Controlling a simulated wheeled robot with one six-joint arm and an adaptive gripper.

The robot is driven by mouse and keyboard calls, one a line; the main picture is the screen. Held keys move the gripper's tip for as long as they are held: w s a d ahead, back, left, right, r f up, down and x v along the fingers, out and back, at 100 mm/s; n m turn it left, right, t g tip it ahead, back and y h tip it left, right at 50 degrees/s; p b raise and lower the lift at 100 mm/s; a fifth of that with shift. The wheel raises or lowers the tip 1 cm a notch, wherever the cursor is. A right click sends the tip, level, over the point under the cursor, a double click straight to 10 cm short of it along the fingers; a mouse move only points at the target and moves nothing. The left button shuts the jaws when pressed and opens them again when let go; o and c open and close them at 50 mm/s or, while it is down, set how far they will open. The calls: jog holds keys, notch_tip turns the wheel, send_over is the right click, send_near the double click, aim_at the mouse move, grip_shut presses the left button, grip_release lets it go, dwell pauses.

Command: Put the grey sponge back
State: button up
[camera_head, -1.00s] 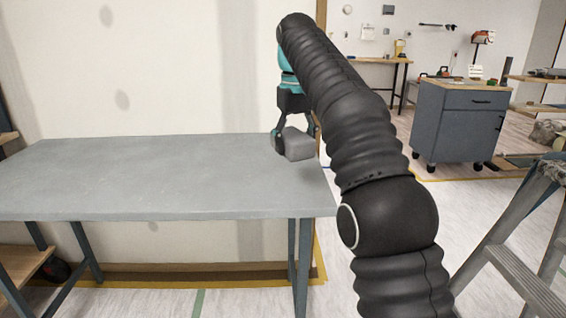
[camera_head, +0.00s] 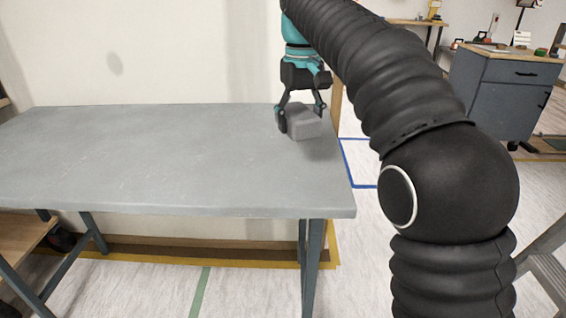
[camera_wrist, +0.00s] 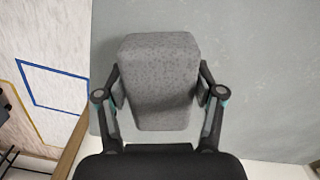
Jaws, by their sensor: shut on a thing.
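The grey sponge (camera_head: 305,123) is a block with bevelled edges, held between the two fingers of my gripper (camera_head: 301,108) at the right end of the grey table (camera_head: 150,165). In the wrist view the sponge (camera_wrist: 160,80) fills the middle, with a finger of my gripper (camera_wrist: 160,100) pressed on each side. The table top (camera_wrist: 255,70) lies behind it. The sponge is low over the table or touching it; I cannot tell which. Its far side is hidden.
The table top to the left is bare. The table's right edge is close beside the sponge, with floor and blue tape (camera_head: 357,165) beyond. A dark blue wheeled cabinet (camera_head: 500,95) stands at the back right. A ladder (camera_head: 548,262) is at the right edge.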

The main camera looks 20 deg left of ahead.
jog(key=b, duration=0.1)
send_over(282, 172)
notch_tip(282, 172, down, 3)
jog(key=shift+s+f, duration=0.1)
jog(key=shift+f, duration=0.05)
jog(key=shift+f+b, duration=0.55)
jog(key=shift+f, duration=1.45)
jog(key=shift+f, duration=0.15)
jog(key=o, duration=1.2)
notch_tip(282, 172, up, 12)
jog(key=p, duration=0.3)
jog(key=shift+r+p, duration=0.2)
jog(key=shift+p, duration=0.1)
